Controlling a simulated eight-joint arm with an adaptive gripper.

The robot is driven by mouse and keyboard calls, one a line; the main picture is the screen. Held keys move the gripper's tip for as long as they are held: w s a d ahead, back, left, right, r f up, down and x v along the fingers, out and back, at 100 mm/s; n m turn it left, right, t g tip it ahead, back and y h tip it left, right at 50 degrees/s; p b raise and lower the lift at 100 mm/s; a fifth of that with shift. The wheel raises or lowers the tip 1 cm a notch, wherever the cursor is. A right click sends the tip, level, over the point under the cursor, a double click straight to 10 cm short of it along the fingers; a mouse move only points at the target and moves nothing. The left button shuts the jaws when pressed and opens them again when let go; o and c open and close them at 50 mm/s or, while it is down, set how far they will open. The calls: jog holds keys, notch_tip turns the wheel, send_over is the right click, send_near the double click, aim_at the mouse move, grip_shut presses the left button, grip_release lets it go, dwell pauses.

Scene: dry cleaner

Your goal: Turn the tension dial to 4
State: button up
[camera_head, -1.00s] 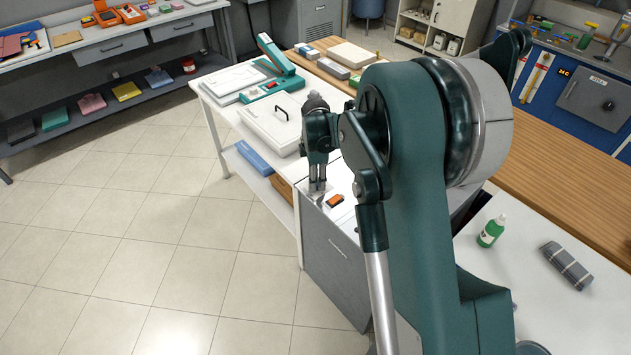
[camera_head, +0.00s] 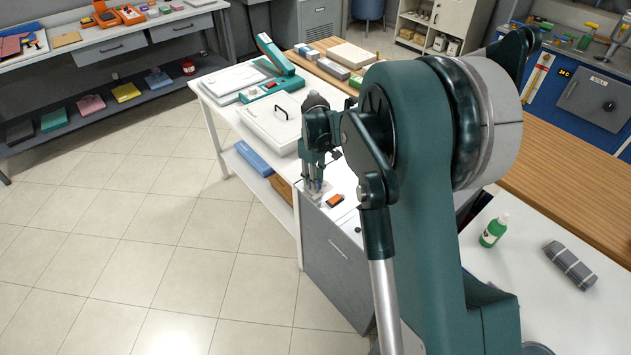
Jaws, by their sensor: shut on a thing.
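My gripper (camera_head: 314,187) points straight down at the near end of the white worktop, above a grey cabinet front. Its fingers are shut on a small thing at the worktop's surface. This appears to be the tension dial, mostly hidden by the fingers, and its number marks cannot be read. A pale plate (camera_head: 321,195) shows around the fingertips. A small orange-and-dark switch (camera_head: 335,201) lies just right of the fingers, apart from them. My arm covers the area to the right.
A white lidded box with a black handle (camera_head: 270,122) and a green-and-white press (camera_head: 275,75) stand farther back on the worktop. The tiled floor at left is clear.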

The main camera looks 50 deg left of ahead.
jog(key=m, duration=0.5)
jog(key=m+b, duration=0.1)
jog(key=m, duration=0.5)
jog(key=shift+m, duration=0.4)
jog(key=m, duration=1.1)
jog(key=shift+m, duration=0.4)
jog(key=o, duration=0.9)
jog(key=shift+r, duration=0.15)
